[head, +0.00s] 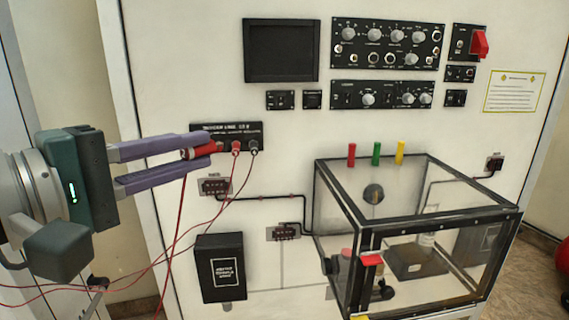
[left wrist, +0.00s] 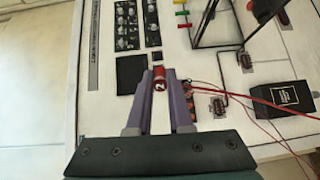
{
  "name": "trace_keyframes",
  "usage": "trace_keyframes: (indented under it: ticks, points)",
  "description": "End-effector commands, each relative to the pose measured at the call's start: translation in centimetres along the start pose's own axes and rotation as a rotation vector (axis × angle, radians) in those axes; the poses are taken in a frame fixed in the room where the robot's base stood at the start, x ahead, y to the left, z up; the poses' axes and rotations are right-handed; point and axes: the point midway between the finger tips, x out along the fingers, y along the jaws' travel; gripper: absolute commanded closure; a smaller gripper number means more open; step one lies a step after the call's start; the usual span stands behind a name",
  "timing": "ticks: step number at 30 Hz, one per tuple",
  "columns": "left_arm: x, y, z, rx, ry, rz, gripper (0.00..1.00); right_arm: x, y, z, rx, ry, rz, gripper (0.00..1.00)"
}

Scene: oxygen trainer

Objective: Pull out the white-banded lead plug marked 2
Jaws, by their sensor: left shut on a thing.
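My left gripper (head: 207,151) has two purple fingers and is shut on a red lead plug (head: 200,150) in front of the left end of the black socket strip (head: 227,130). In the left wrist view, the red plug (left wrist: 158,78) with a pale mark that looks like a 2 sits between the fingertips (left wrist: 158,74). Whether its tip is still in a socket is hidden. A red lead hangs from it. To its right, another red plug (head: 236,146) and a dark plug (head: 254,147) sit in the strip. My right gripper is not in view.
A clear, black-framed box (head: 335,190) juts out at lower right, with red, green and yellow pegs (head: 376,154) behind its top edge. A black box (head: 221,267) hangs below the strip. Thin red leads (head: 170,255) loop below my gripper. A dark screen (head: 281,50) is above.

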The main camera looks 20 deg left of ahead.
Motion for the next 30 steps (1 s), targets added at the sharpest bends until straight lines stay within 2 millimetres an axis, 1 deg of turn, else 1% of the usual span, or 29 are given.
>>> trace_keyframes:
  ticks: [1, 3, 14, 17, 21, 24, 25, 30]
  points:
    - [-0.4, 0.7, 0.6, 0.011, -0.051, -0.002, 1.0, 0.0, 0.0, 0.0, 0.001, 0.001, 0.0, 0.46]
    - [-0.8, 1.4, 1.7, 0.012, -0.121, -0.007, 1.0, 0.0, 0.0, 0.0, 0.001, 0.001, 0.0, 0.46]
    - [-3.1, 4.9, 5.2, 0.026, -0.398, -0.006, 1.0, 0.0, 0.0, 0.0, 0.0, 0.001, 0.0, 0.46]
    - [-4.0, 5.9, 6.1, 0.034, -0.485, -0.008, 1.0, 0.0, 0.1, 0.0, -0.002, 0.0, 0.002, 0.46]
    - [-5.9, 7.7, 7.5, 0.049, -0.634, -0.011, 1.0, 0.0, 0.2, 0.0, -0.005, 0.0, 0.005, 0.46]
    - [-7.1, 8.9, 8.0, 0.06, -0.714, -0.015, 1.0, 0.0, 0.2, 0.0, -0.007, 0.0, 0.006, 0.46]
    - [-7.3, 9.1, 8.0, 0.061, -0.721, -0.017, 1.0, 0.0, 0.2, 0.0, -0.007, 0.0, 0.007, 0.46]
    - [-7.3, 8.9, 7.8, 0.064, -0.717, -0.044, 1.0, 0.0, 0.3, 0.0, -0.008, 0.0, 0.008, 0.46]
